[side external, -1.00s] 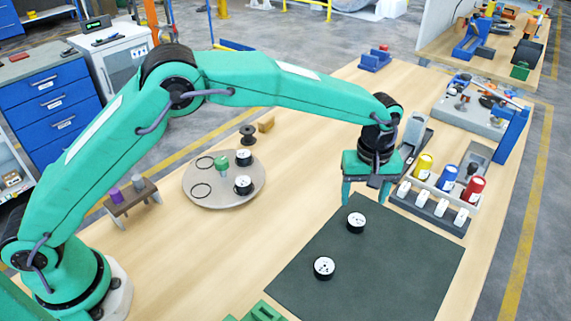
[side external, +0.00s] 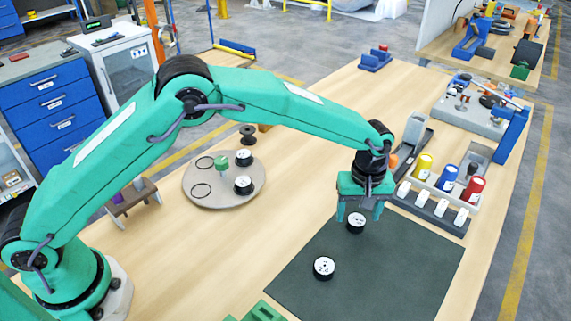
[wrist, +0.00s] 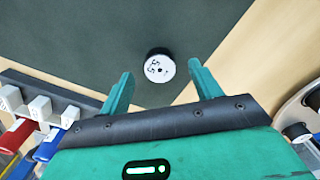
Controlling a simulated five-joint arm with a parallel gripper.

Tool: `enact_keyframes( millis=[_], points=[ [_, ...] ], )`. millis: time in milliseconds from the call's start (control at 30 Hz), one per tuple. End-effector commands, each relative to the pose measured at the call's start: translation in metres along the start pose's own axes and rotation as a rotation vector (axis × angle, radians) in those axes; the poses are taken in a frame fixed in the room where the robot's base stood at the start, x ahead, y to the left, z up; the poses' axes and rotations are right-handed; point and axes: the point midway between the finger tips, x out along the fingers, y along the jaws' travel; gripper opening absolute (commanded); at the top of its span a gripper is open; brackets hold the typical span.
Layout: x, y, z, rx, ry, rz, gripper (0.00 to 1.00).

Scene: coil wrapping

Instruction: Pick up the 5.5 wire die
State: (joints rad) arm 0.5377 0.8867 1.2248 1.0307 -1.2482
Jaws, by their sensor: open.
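The 5.5 wire die (side external: 356,222) is a short black cylinder with a white marked top. It sits upright on the dark green mat (side external: 400,265), near its back corner. In the wrist view its marking reads 5.5 (wrist: 160,66). My gripper (side external: 359,214) is open and points down just over this die. In the wrist view the die lies between the two fingertips, with space to either side. I cannot tell how far below the tips it is. A second similar die (side external: 324,267) sits farther forward on the mat.
A round board (side external: 210,195) with two more dies, a green piece and black rings lies to the left. A rack (side external: 430,209) with white blocks and coloured spools stands close to the right of my gripper. The mat's front right is clear.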

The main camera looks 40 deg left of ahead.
Motion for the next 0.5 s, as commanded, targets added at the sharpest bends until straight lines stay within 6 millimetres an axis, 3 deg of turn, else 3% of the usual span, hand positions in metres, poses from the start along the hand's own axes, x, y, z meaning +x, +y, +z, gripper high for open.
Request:
enact_keyframes(
  millis=[200, 500],
  points=[
    [0.02, 0.0, 0.0, 0.0, 0.0, 0.0, 0.64],
    [0.022, 0.0, 0.0, 0.0, 0.0, 0.001, 0.64]
  ],
)
